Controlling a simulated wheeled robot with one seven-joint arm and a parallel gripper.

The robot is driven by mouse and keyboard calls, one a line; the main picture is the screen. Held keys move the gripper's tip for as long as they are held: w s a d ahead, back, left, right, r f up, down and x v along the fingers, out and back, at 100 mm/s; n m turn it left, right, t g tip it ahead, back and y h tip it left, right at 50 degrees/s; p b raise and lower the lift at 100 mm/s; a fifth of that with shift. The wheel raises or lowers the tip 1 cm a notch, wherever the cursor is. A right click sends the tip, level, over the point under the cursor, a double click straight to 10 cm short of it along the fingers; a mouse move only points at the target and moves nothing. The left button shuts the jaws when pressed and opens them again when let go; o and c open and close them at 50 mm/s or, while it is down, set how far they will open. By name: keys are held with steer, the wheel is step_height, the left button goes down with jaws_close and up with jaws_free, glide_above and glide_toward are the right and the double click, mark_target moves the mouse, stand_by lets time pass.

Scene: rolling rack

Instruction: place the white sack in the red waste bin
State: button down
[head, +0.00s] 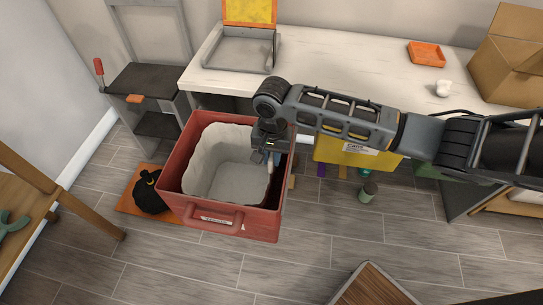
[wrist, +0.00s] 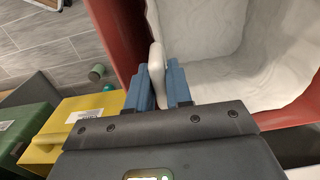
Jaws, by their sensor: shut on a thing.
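The white sack (head: 225,178) is a pale, open-topped bag standing inside the red waste bin (head: 232,222), with its mouth spread upward. The wrist view shows its creased inside (wrist: 245,70) and the bin's red wall (wrist: 118,35). My gripper (head: 268,157) is over the right part of the bin. In the wrist view, its blue fingers (wrist: 158,86) are shut on a pale, narrow upright piece that looks like the sack's rim. The sack's underside is hidden, so I cannot tell whether it rests on the bin floor.
A black sack (head: 149,192) lies on an orange mat left of the bin. Behind stands a white worktop (head: 340,70) with an orange tray (head: 426,54) and cardboard box (head: 506,60). A yellow case (head: 352,153) is beneath my arm, and a green can (head: 368,191) stands on open floor.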

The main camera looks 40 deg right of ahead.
steer(key=c, duration=1)
jaws_free()
steer(key=shift+c, duration=0.2)
step_height(320, 180, up, 12)
steer(key=p, duration=0.1)
steer(key=shift+p, duration=0.3)
